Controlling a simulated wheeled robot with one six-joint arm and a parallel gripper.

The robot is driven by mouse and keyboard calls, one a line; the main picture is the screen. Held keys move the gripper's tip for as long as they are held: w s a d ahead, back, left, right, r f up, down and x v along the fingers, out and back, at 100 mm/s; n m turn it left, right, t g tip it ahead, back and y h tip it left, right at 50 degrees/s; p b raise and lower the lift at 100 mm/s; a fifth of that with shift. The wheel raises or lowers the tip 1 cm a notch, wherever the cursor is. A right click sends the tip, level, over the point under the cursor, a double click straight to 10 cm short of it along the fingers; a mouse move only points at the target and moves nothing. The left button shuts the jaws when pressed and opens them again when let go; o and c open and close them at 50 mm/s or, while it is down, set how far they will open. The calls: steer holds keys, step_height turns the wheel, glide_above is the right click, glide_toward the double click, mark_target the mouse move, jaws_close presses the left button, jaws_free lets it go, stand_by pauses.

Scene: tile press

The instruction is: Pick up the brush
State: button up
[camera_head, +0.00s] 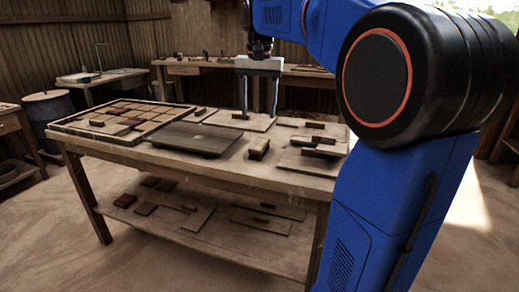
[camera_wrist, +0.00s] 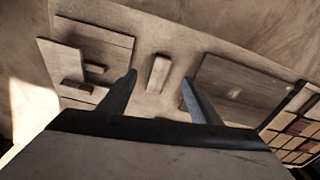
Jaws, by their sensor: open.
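A small wooden block-shaped piece, which looks like the brush (camera_head: 259,147), lies on the front part of the worktable between a dark flat plate and some thin boards. Bristles cannot be made out. My gripper (camera_head: 259,113) is open and empty above the table, pointing down, and appears farther back than the brush in the head view. In the wrist view the brush (camera_wrist: 158,73) shows between the two spread fingertips (camera_wrist: 160,77), with no visible contact.
The dark plate (camera_head: 195,138) lies left of the brush. Boards with small grips (camera_head: 308,160) lie to its right. A tray of tiles (camera_head: 72,124) fills the table's left end. A lower shelf (camera_head: 180,228) holds more boards and blocks.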

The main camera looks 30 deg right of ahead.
steer(key=r+m, duration=0.2)
glide_above(260, 142)
steer(key=shift+g, duration=0.4)
steer(key=f, duration=1.2)
steer(key=shift+d+f, duration=0.1)
steer(key=shift+d, duration=0.2)
steer(key=shift+w+a+f, duration=0.1)
steer(key=shift+a+f, duration=0.05)
steer(key=shift+f, duration=1.2)
steer(key=shift+a+f, duration=0.1)
steer(key=shift+f, duration=1.2)
steer(key=c, duration=1.3)
step_height(260, 142, up, 10)
steer(key=shift+r, duration=0.1)
